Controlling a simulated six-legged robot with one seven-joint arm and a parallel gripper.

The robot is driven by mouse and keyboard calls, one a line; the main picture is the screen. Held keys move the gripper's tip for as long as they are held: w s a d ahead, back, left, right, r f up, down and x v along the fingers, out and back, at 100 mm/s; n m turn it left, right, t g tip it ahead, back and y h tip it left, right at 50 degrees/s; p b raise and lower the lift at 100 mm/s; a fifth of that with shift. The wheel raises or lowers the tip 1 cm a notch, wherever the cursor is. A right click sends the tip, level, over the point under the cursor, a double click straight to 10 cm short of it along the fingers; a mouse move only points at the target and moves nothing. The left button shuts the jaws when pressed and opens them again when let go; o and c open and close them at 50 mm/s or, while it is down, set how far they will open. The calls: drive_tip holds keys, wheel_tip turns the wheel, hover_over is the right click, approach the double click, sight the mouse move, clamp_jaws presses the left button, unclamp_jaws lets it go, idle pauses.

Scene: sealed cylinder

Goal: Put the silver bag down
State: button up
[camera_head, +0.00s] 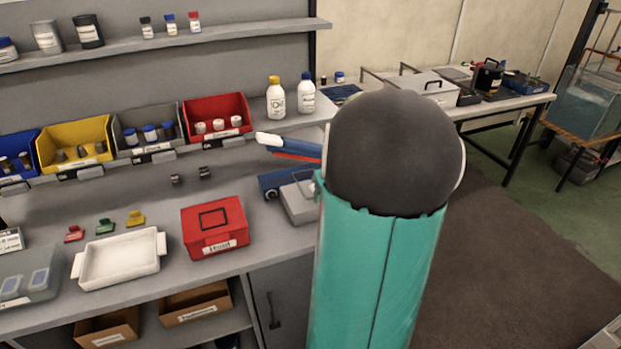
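I cannot make out a silver bag in this view. My gripper's fingers are not in view either. A large teal column with a dark rounded top, which looks like part of my own arm, fills the middle right and hides part of the bench behind it. A blue, red and white elongated piece (290,147) sticks out left from behind the dark top, and I cannot tell what it is. Below it, a blue and grey object (297,201) stands on the grey bench (150,205), partly hidden by the column.
A side table (510,103) with cases is back right. Floor space lies right.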

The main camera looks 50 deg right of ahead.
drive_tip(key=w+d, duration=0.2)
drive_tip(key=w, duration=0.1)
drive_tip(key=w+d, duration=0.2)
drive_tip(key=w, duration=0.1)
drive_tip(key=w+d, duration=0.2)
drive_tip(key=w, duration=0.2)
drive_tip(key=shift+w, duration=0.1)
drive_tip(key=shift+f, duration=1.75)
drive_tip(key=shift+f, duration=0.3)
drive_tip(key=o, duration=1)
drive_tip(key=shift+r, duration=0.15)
